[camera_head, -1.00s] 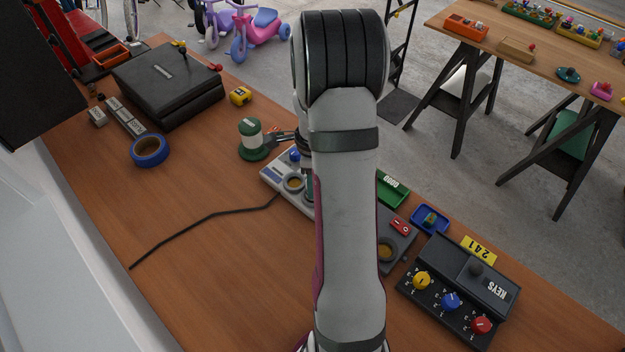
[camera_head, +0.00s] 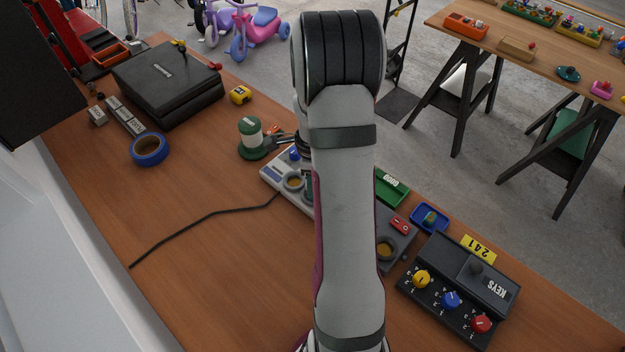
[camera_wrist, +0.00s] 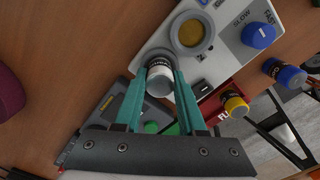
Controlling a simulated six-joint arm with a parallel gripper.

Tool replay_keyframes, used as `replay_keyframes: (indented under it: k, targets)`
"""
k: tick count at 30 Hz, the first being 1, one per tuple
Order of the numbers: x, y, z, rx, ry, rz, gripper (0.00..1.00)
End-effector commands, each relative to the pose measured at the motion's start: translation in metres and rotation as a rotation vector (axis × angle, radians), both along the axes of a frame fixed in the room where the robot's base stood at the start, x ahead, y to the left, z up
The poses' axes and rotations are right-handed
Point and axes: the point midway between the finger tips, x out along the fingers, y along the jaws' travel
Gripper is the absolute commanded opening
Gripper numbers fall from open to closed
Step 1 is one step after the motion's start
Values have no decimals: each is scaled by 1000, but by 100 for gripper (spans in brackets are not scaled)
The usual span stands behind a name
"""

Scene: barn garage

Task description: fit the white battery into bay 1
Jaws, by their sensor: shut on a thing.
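The white battery (camera_wrist: 159,82), a short cylinder with a dark band at its far end, is between the teal fingertips of my gripper (camera_wrist: 160,78) in the wrist view. My gripper is shut on it. The light grey charger (camera_wrist: 160,42) lies beyond it, with an open round bay (camera_wrist: 191,33), gold inside, just past the battery, up and right. The battery overlaps the charger's edge in the picture; I cannot tell its height or whether it touches. I cannot read a bay number. In the head view, my arm hides the battery and part of the charger (camera_head: 271,177).
The charger's blue knob (camera_wrist: 258,34) stands beside the bay. A blue battery (camera_wrist: 284,73) and a yellow one (camera_wrist: 235,104) are nearby. A dark tester (camera_head: 398,246), green tray (camera_head: 392,188) and blue tray (camera_head: 430,219) sit right of my arm. A green spool (camera_head: 252,138) stands behind the charger.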

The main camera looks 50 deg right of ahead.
Motion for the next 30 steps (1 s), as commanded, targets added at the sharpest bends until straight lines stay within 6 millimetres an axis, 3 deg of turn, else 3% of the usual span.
replay_keyframes:
  k: [3,4,5,14,30]
  targets:
    - [0,0,-3,1,1,-1,0]
    - [0,0,-2,1,1,-1,45]
    - [0,0,-2,1,1,-1,51]
    - [0,0,-1,0,0,0,52]
    - [0,0,58,-1,-2,-1,52]
